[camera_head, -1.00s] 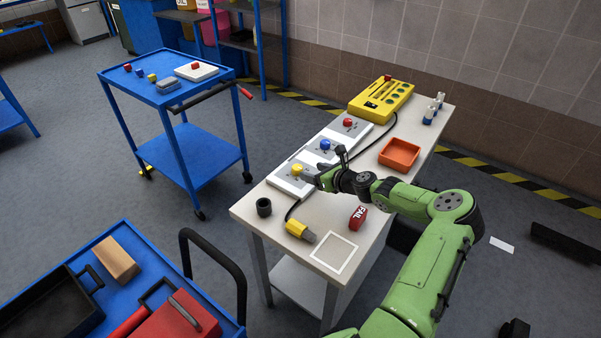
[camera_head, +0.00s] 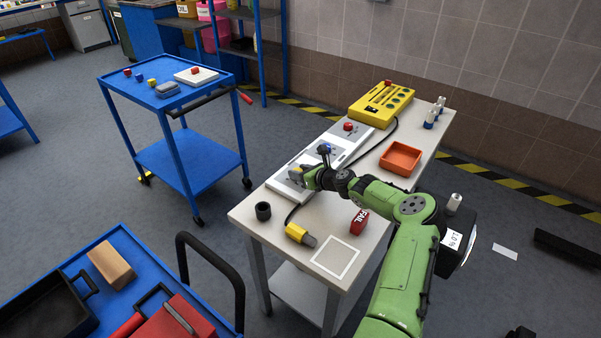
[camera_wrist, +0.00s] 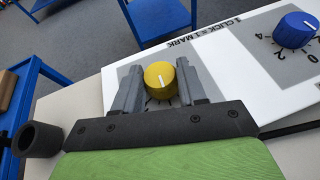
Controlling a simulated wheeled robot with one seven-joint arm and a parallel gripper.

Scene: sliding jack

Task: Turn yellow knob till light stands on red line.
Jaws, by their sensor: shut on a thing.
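The yellow knob (camera_wrist: 160,77) sits on a white panel (camera_wrist: 220,60) with a grey dial face. A white pointer mark on its top points away from my wrist. My gripper (camera_wrist: 160,86) has one finger on each side of the knob and is shut on it. In the head view my gripper (camera_head: 301,176) covers most of the knob at the near end of the panel row. The yellow box (camera_head: 381,103) stands at the far end of the table, with dark openings on top. The light and the red line are too small to make out.
The blue knob (camera_wrist: 293,30) and red knob (camera_head: 348,127) are farther along the panels. A black cup (camera_head: 263,211), yellow connector (camera_head: 299,234), red FAIL block (camera_head: 360,221) and orange tray (camera_head: 400,158) stand on the table. A dark cable runs beside the panels.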

